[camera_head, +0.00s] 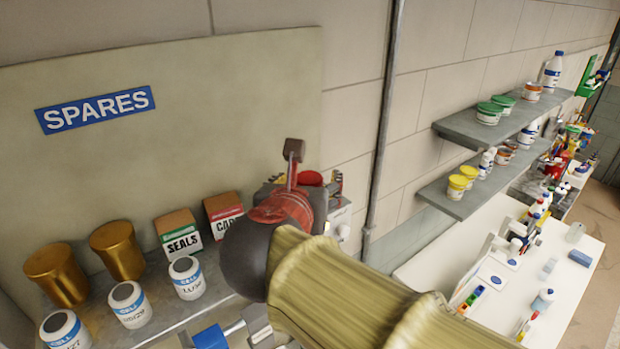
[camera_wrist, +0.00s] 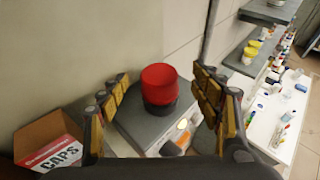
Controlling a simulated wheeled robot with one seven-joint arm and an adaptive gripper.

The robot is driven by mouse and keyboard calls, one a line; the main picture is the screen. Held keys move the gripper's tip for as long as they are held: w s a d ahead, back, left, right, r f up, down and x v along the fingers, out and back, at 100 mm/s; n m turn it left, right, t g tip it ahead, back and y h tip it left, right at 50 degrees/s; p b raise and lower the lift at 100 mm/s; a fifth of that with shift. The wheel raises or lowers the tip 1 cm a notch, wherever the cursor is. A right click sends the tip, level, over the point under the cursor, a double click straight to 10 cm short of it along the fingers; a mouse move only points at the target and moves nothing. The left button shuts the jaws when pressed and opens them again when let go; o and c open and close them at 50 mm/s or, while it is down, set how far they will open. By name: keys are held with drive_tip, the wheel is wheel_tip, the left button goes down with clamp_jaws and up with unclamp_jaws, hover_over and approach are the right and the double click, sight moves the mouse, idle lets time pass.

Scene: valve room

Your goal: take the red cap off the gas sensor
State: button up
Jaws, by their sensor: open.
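The red cap (camera_wrist: 159,84) sits upright on a dark round base on top of the grey gas sensor (camera_wrist: 147,124) in the wrist view. My gripper (camera_wrist: 163,92) is open, with one finger to the left of the cap and one to the right. Gaps show between the cap and both fingers, so they look apart from it. In the head view my arm hides most of the sensor, and only a bit of the red cap (camera_head: 311,178) shows behind my gripper (camera_head: 290,170).
Left of the sensor stand the CAPS box (camera_head: 222,212), the SEALS box (camera_head: 178,232), brass cylinders (camera_head: 117,250) and white CELL jars (camera_head: 187,278) on a shelf. A vertical pipe (camera_head: 385,120) runs up the wall. Shelves (camera_head: 480,190) with tubs and a cluttered white bench (camera_head: 530,275) lie at right.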

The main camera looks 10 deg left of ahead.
sight(309, 177)
drive_tip(key=p+x, duration=0.1)
drive_tip(key=x, duration=0.3)
drive_tip(key=shift+a, duration=0.1)
drive_tip(key=shift+c, duration=0.7)
drive_tip(key=c, duration=0.7)
